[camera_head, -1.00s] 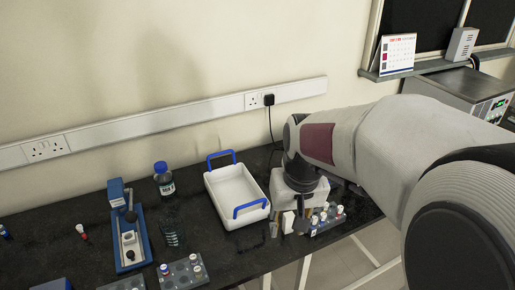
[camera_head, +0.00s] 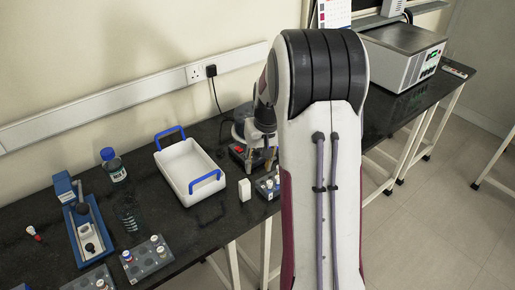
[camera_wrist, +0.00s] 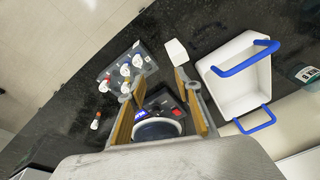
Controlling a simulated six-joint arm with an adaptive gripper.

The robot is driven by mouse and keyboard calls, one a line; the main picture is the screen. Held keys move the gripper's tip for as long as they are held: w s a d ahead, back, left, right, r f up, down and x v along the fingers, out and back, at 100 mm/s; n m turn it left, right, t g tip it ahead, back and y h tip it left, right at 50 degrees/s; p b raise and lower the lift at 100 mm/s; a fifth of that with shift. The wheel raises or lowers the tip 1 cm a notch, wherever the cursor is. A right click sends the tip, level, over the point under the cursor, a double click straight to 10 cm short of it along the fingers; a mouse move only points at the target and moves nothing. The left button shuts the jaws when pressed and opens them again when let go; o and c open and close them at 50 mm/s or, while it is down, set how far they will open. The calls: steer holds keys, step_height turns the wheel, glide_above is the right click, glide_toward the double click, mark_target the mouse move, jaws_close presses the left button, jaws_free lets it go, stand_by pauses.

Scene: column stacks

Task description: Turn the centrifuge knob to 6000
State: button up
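The centrifuge (camera_head: 238,152) is a small device with a pale top and a dark front. It stands at the back of the bench, right of the white tray, partly hidden by my arm in the head view. In the wrist view the centrifuge (camera_wrist: 158,128) shows its dark panel, a small blue display and a red switch between my fingers. I cannot clearly make out the knob or its setting. My gripper (camera_wrist: 160,93) is open, its tan-padded fingers apart, with nothing seen held. In the head view my gripper (camera_head: 262,160) is just right of the centrifuge front.
A white tray with blue handles (camera_head: 188,168) stands to the left. A small white block (camera_head: 245,190) and a tube rack (camera_head: 268,185) are in front of the centrifuge. A blue-capped bottle (camera_head: 113,165) and another rack (camera_head: 147,257) stand farther left. The bench's front edge is close.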

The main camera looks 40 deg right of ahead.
steer(key=w+d+f, duration=0.3)
steer(key=w+d, duration=0.2)
steer(key=d, duration=0.1)
steer(key=n+t+h, duration=0.1)
steer(key=n+t, duration=0.1)
glide_toward(257, 150)
steer(key=shift+w+d+f, duration=0.1)
steer(key=shift+f, duration=0.35)
steer(key=shift+f, duration=0.1)
steer(key=shift+x, duration=3.75)
steer(key=shift+w, duration=0.15)
jaws_close()
